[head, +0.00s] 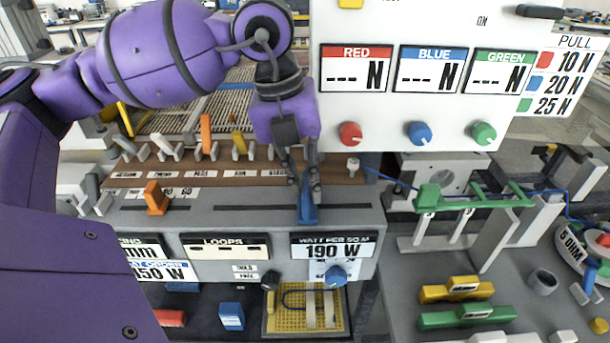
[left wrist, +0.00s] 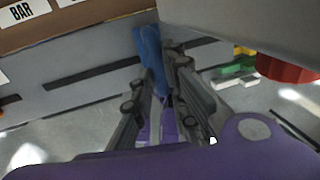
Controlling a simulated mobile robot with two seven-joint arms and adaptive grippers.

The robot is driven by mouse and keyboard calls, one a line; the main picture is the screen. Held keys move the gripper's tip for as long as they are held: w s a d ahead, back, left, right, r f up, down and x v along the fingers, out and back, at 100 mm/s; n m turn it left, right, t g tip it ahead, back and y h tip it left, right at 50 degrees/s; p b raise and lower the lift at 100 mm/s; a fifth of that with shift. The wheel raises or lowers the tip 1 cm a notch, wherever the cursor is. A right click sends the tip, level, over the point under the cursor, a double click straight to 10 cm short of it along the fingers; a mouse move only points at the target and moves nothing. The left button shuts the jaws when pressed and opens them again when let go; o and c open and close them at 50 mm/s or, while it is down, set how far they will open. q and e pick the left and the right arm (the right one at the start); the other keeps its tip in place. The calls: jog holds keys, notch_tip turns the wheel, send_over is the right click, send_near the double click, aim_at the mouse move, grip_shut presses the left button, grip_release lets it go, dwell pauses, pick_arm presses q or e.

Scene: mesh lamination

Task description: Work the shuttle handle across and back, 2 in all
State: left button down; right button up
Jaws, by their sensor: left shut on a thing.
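A blue handle (head: 307,211) stands in the long right-hand slot of the grey console, right of the slot's middle. I read no label naming it as the shuttle handle. My left gripper (head: 304,182) reaches down from above, and its fingers are shut on the upper part of the blue handle. In the left wrist view the blue handle (left wrist: 150,58) shows between the dark fingers (left wrist: 160,90). An orange handle (head: 156,198) stands in a shorter slot to the left. My right gripper is not in view.
A row of levers (head: 205,135) stands behind the slots. A white panel (head: 415,115) with red, blue and green knobs hangs close right of my left gripper. Below, a display reads 190 W, with a blue knob (head: 335,276) under it. A green frame (head: 470,200) stands at right.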

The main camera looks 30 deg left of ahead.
pick_arm(q)
jog(key=shift+a+r, duration=0.1)
jog(key=c, duration=1.7)
grip_release()
jog(key=shift+c, duration=0.2)
notch_tip(320, 180, up, 12)
jog(key=s+a, duration=0.1)
jog(key=a, duration=0.1)
jog(key=shift+s, duration=0.15)
